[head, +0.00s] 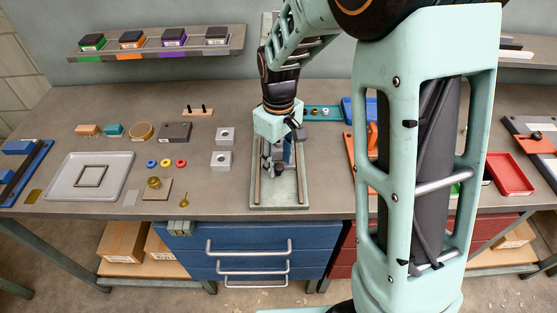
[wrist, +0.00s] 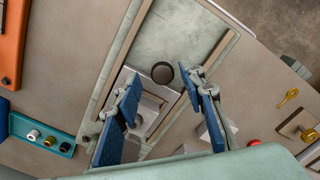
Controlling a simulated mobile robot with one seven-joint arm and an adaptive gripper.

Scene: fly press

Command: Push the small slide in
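The fly press has a pale green base plate (head: 280,203) with two brown rails along it, standing near the bench's front edge; its plate also shows in the wrist view (wrist: 172,42). A small grey slide block (wrist: 149,108) lies between the rails, partly hidden by my fingers. A dark round knob (wrist: 162,73) shows at its end. My gripper (wrist: 162,84) has its two blue fingers spread, one on each side of the block and knob. I cannot tell whether they touch it. In the head view my gripper (head: 279,160) hangs low over the press, hiding much of it.
Two light square blocks with holes (head: 223,135) stand left of the press. A grey tray (head: 61,184) lies further left. A teal holder (head: 322,112) and a blue bin (head: 354,110) are behind right. Blue drawers (head: 250,238) are below the bench edge.

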